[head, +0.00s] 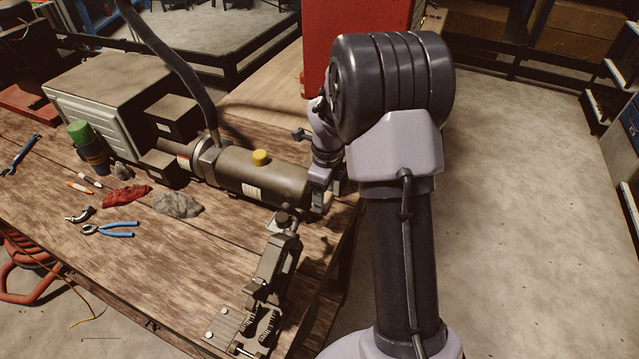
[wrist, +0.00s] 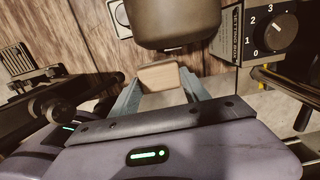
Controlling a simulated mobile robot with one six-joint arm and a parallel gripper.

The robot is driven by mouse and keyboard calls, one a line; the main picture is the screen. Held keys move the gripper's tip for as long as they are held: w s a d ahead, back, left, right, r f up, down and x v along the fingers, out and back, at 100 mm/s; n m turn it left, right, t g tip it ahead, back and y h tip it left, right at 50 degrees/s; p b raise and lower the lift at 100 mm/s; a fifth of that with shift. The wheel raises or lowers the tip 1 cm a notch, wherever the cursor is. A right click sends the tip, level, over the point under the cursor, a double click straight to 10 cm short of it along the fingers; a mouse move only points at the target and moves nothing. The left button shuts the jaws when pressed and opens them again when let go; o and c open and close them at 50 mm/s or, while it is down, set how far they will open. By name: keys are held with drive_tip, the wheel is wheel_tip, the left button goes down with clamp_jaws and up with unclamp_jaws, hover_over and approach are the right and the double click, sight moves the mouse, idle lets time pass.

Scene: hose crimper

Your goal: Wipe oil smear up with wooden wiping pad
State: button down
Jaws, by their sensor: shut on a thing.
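My gripper (wrist: 160,84) is shut on the wooden wiping pad (wrist: 168,76), a pale block between its two fingers in the wrist view. The pad is just below a dark rounded metal body (wrist: 172,22); I cannot tell whether it touches anything. In the head view my gripper (head: 319,192) is by the right end of the crimper cylinder (head: 262,175), largely hidden behind my arm, and the pad cannot be made out. I cannot make out the oil smear in either view.
A clamp (head: 270,270) stands at the bench's front edge. A dial (wrist: 269,31) marked with numbers sits at the upper right of the wrist view. Blue pliers (head: 110,229), a red rag (head: 126,196) and a grey rag (head: 178,204) lie on the wooden bench (head: 190,265).

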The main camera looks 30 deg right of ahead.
drive_tip(key=shift+s+d+r+p, duration=0.1)
drive_tip(key=shift+r+p, duration=0.1)
drive_tip(key=shift+r, duration=0.15)
drive_tip(key=shift+s+r+p, duration=0.1)
drive_tip(key=shift+r+p, duration=0.05)
drive_tip(key=shift+r, duration=0.15)
drive_tip(key=shift+f, duration=0.4)
drive_tip(key=shift+b, duration=0.4)
wheel_tip(320, 180, down, 9)
drive_tip(key=b, duration=0.8)
drive_tip(key=shift+f+b, duration=0.15)
drive_tip(key=shift+b, duration=0.2)
drive_tip(key=shift+f+b, duration=0.3)
drive_tip(key=shift+d, duration=0.1)
drive_tip(key=shift+w+d+p, duration=0.4)
drive_tip(key=shift+w+d, duration=0.45)
drive_tip(key=shift+d, duration=0.2)
drive_tip(key=shift+w+d+p, duration=0.35)
drive_tip(key=shift+w+d, duration=0.5)
drive_tip(key=shift+d, duration=0.2)
